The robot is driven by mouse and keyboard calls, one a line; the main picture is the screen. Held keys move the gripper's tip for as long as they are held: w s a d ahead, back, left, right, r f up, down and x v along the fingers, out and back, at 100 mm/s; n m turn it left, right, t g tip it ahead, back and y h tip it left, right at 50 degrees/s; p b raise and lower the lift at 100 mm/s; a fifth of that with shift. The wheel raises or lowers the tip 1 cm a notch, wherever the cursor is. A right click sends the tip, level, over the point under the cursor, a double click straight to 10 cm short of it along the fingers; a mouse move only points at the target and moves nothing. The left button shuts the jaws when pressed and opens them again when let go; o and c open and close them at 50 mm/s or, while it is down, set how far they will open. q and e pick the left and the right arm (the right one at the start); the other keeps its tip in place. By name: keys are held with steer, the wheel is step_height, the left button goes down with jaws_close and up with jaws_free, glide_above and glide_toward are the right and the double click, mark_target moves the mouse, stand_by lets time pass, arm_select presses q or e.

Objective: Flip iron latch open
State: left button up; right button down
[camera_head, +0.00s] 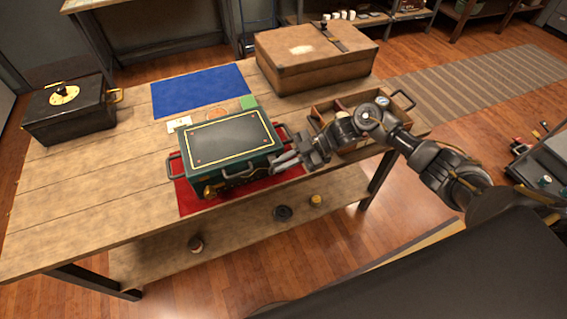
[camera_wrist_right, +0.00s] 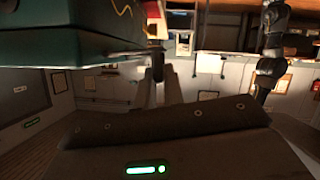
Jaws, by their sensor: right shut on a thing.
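A dark green metal box (camera_head: 231,158) with a black, yellow-lined lid stands on a red mat (camera_head: 188,201) on the wooden table. A brass latch (camera_head: 211,190) is at the left of its front face. My right gripper (camera_head: 276,163) is at the right part of that front face. In the right wrist view, its fingers (camera_wrist_right: 166,88) are shut on a dark piece (camera_wrist_right: 157,66) by the green box, which looks like the iron latch. The fingers and the angle hide most of it, so its position is hard to tell. My left gripper is not in view.
A black box with a gold dial (camera_head: 64,97) stands at the left. A blue mat (camera_head: 201,90) lies behind the green box. A brown case (camera_head: 312,62) is at the back right. A wooden tray (camera_head: 322,114) stands beside my right arm. The table's front left is clear.

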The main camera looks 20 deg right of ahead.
stand_by(0.5)
steer(key=c, duration=1.5)
jaws_free()
steer(key=shift+w+d+r, duration=0.1)
steer(key=shift+d, duration=0.35)
steer(key=b+v, duration=0.4)
steer(key=v, duration=0.6)
steer(key=shift+a, duration=0.25)
